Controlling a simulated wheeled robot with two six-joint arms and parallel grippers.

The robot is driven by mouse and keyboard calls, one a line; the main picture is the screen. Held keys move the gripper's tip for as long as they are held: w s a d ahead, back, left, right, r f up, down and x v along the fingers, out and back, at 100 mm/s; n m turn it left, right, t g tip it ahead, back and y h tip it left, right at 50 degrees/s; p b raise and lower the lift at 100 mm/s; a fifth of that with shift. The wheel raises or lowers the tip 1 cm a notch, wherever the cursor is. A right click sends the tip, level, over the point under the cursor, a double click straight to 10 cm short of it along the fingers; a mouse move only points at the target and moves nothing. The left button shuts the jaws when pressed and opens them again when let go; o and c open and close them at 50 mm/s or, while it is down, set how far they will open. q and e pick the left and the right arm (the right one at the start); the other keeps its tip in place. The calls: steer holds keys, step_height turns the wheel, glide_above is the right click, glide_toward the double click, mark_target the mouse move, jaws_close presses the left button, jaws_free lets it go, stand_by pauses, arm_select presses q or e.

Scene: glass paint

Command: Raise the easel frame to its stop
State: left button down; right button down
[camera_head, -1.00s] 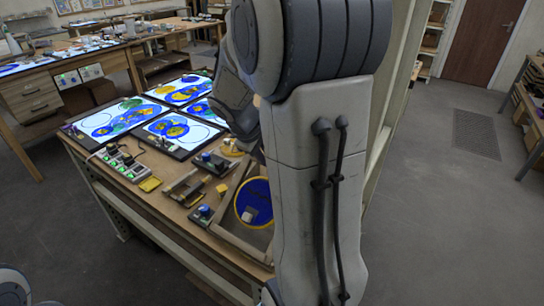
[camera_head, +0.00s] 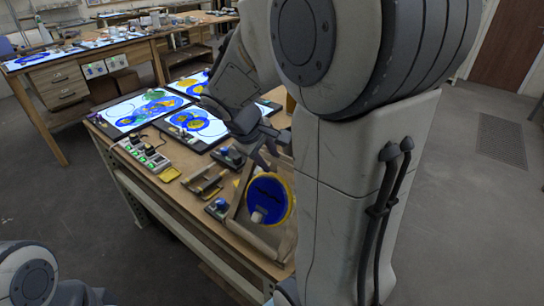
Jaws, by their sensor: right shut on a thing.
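The wooden easel frame (camera_head: 262,237) stands tilted up from the bench top. It carries a round blue glass disc (camera_head: 272,192) with a yellow rim and a pale knob-like piece low on it. My right gripper (camera_head: 266,153) is at the upper edge of the frame, shut on it. The contact is small and partly hidden by the gripper and forearm. My arm also hides the right side of the frame, and the stop cannot be made out. Of my left arm only a link shows at the lower left; its gripper is out of view.
Several lit panels with blue and yellow paintings (camera_head: 146,108) lie on the bench behind. A power strip (camera_head: 143,153), small blue-topped tools (camera_head: 218,206) and a yellow pad (camera_head: 170,174) lie left of the frame. Open floor lies left of the bench.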

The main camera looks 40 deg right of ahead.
steer(key=shift+s+a+f, duration=0.15)
steer(key=shift+a+f, duration=0.2)
steer(key=shift+a, duration=0.15)
steer(key=c, duration=0.8)
jaws_free()
steer(key=shift+c, duration=0.2)
steer(key=shift+a+r, duration=0.1)
steer(key=shift+a, duration=0.05)
steer(key=w+v, duration=0.1)
steer(key=v, duration=0.9)
steer(key=shift+s+r, duration=0.4)
steer(key=shift+s, duration=0.05)
